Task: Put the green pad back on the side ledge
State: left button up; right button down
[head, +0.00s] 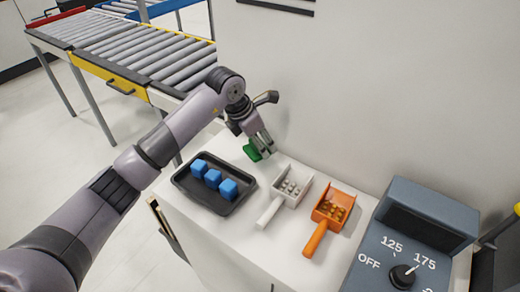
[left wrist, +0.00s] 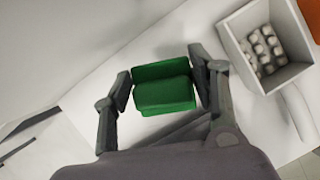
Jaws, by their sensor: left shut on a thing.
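The green pad (head: 253,151) is at the back of the white ledge, near the wall. It also shows in the left wrist view (left wrist: 163,87), between the two fingers of my left gripper (head: 262,147). That gripper is shut on the pad, a finger on each side. I cannot tell whether the pad touches the ledge (head: 205,228) or is held just above it. My right gripper is in neither view.
A black tray (head: 208,207) with blue cubes (head: 213,178) lies left of a white scoop (head: 290,187) and an orange scoop (head: 333,209), both holding small pieces. A grey dial unit (head: 420,240) stands at right. A roller conveyor (head: 135,45) is behind left.

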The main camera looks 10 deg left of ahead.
pick_arm(q)
jog(key=shift+f, duration=0.25)
jog(key=shift+s+f, duration=0.1)
jog(key=shift+f, duration=0.3)
notch_tip(320, 180, down, 2)
jog(key=shift+f+p, duration=0.25)
jog(key=shift+p, duration=0.3)
jog(key=shift+f, duration=0.35)
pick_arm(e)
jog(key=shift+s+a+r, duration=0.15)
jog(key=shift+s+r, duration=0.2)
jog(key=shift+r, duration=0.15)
pick_arm(q)
jog(key=o, duration=1.1)
jog(key=shift+f, duration=0.1)
jog(key=shift+o, duration=0.2)
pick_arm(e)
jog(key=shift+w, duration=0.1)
